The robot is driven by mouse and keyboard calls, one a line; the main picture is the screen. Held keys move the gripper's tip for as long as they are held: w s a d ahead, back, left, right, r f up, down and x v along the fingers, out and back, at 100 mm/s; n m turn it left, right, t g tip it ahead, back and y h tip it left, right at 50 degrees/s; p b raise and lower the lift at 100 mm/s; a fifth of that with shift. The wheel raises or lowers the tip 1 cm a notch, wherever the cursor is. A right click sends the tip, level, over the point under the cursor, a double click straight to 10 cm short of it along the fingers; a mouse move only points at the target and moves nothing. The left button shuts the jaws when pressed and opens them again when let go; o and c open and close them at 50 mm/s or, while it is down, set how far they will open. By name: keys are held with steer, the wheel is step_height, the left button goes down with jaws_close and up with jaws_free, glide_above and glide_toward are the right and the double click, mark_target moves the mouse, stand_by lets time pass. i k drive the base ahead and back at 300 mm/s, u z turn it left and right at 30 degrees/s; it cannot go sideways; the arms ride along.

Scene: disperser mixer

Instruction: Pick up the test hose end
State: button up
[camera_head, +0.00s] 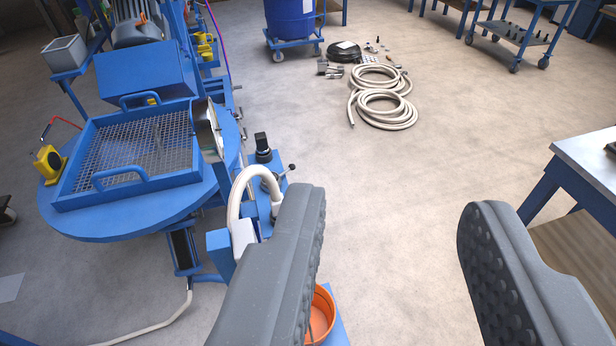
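My gripper (392,215) is open and empty. Its two grey padded fingers stand wide apart over the floor. A coiled beige hose (388,112) lies on the floor ahead, top centre right, well beyond the fingertips. One of its ends seems to lie at the left side of the coil. A thick white hose (238,192) curves up beside the blue machine, just left of my left finger, which hides part of that area. I cannot tell which of these is the test hose.
The blue machine with a mesh tray (125,180) fills the left. An orange bucket (322,312) is partly hidden behind my left finger. A blue drum (290,18) stands on a cart at the back. A table (590,160) stands at right. The middle floor is clear.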

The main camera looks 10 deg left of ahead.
mark_target(275, 207)
steer(key=z, duration=0.15)
steer(key=i, duration=1.35)
steer(key=z, duration=0.1)
